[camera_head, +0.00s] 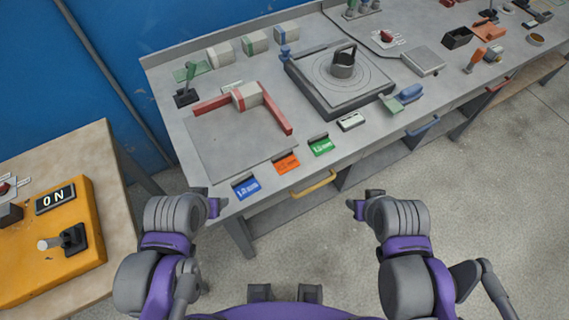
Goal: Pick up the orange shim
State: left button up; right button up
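The orange shim (287,164) is a small flat orange piece with a dark back part and pale markings. It lies near the front edge of the grey workbench (225,150), between a blue shim (247,187) on its left and a green shim (321,146) on its right. My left gripper (214,205) is near the bench's front left corner, left of the blue shim and apart from the orange one. My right gripper (362,204) is over the floor, to the right of and below the orange shim in the picture. Whether either gripper is open is unclear; neither visibly holds anything.
A red angle frame (272,108) with a pale block (247,95) stands behind the shims. A dark plate with a round fixture (343,65) is farther right. A yellow drawer handle (313,185) juts from the bench front. A yellow control box (50,240) stands on the left table.

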aim_at(286, 161)
jog(key=k+l+u, duration=0.2)
jog(key=u, duration=0.3)
jog(key=k+u, duration=0.3)
jog(key=u, duration=0.15)
jog(key=k+u, duration=0.25)
jog(key=u, duration=0.25)
jog(key=l, duration=0.05)
